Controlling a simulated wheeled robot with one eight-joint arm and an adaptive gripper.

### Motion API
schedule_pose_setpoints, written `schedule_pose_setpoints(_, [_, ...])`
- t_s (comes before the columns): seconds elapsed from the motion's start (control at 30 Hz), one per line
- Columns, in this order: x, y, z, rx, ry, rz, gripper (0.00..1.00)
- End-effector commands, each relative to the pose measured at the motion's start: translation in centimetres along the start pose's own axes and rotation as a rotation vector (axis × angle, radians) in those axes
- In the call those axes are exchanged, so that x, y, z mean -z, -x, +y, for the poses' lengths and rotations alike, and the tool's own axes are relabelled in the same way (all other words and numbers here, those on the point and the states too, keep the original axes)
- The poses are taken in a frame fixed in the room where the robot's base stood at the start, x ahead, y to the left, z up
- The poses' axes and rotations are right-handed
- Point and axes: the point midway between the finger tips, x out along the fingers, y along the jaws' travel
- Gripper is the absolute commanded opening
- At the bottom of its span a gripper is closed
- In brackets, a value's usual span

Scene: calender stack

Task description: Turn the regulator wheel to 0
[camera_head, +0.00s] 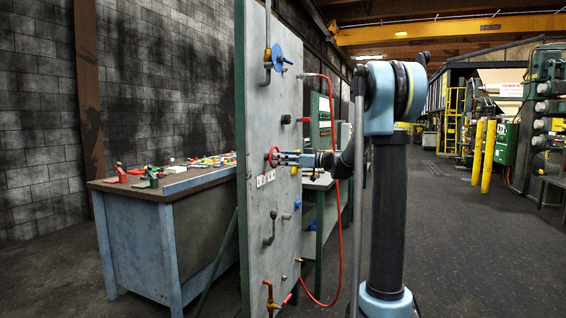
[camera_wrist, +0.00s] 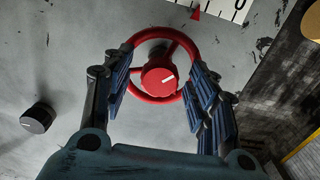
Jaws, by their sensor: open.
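The red regulator wheel (camera_wrist: 157,82) is on the grey panel, with a round red hub, spokes and a ring. A short white line on the hub slants up to the right in the wrist view. A red triangle (camera_wrist: 196,13) and a white scale (camera_wrist: 233,8) with black ticks sit above it, cut by the frame edge; the numbers cannot be read. My gripper (camera_wrist: 160,72) is open, with its blue padded fingers on the left and right of the wheel. In the head view, my gripper (camera_head: 286,158) reaches the wheel (camera_head: 272,156) from the right; contact cannot be told.
The upright panel (camera_head: 254,90) carries other fittings: a blue wheel (camera_head: 278,58) above, a lever (camera_head: 270,228) and a brass valve (camera_head: 270,296) below. A dark knob (camera_wrist: 38,118) is left of the wheel. A red hose (camera_head: 335,220) hangs near my arm.

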Motion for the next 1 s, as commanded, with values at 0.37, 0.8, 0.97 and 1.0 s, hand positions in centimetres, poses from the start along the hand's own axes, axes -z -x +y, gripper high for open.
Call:
schedule_pose_setpoints(0.37, [0.00,0.04,0.04,-0.001,0.000,0.000,0.09])
schedule_pose_setpoints(0.8, [0.02,0.06,0.07,-0.002,-0.125,0.000,0.09])
schedule_pose_setpoints(0.97, [0.03,0.06,0.07,-0.002,-0.252,0.001,0.09])
schedule_pose_setpoints(1.0, [0.03,0.06,0.08,-0.002,-0.288,0.001,0.09])
